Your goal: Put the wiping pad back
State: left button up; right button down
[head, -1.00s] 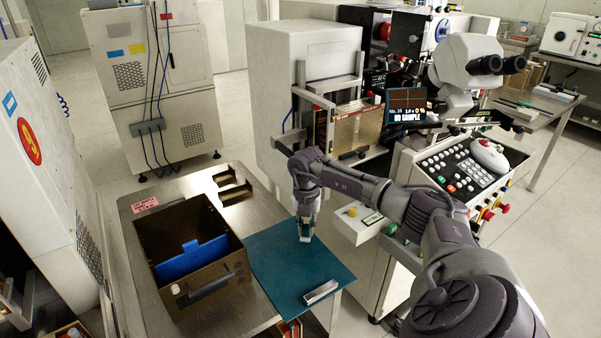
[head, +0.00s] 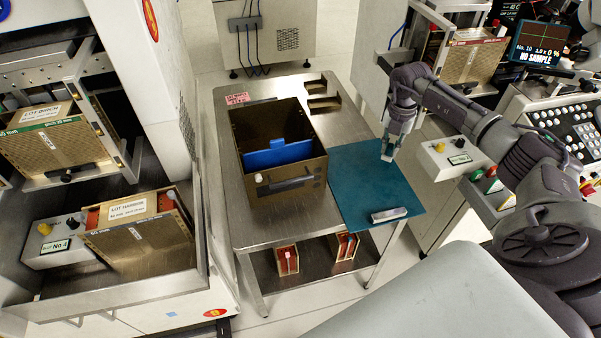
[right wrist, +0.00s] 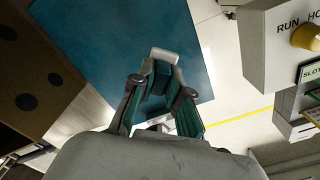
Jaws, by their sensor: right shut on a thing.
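My right gripper (head: 388,155) hangs over the far right part of the teal mat (head: 365,185). In the right wrist view its fingers (right wrist: 163,75) are closed in on a small pale block (right wrist: 164,55) at their tips, which looks like the wiping pad. The fingers cover part of it, and its height above the mat is hard to judge. A silvery bar (head: 389,214) lies on the mat near its front right corner. My left gripper is out of view.
An open brown box (head: 290,188) with a blue divider (head: 280,154) stands left of the mat on the steel table (head: 245,228). Brackets (head: 322,95) lie behind it. A control box (head: 440,160) with a yellow knob is close on the right. Machine trays (head: 130,235) stand at left.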

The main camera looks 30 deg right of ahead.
jog(key=s+a+r+n, duration=0.1)
jog(key=s+a+n, duration=0.2)
jog(key=a+n, duration=0.5)
jog(key=s+a+r+n, duration=0.1)
jog(key=s+a+n, duration=0.2)
jog(key=a, duration=0.9)
jog(key=s+a+r+n, duration=0.1)
jog(key=s+a+n, duration=0.1)
jog(key=a+n, duration=0.65)
jog(key=m, duration=0.2)
send_over(264, 232)
jog(key=f, duration=0.6)
jog(key=shift+s+d+f+p, duration=0.15)
jog(key=shift+s+f+p, duration=0.1)
jog(key=shift+s+p, duration=0.15)
jog(key=shift+w+a+f, duration=0.25)
jog(key=shift+w+f, duration=0.1)
jog(key=shift+f, duration=0.05)
notch_tip(264, 232, down, 4)
jog(key=shift+r, duration=0.1)
jog(key=shift+f, duration=0.25)
jog(key=c, duration=1.1)
grip_release()
jog(key=shift+c, duration=0.2)
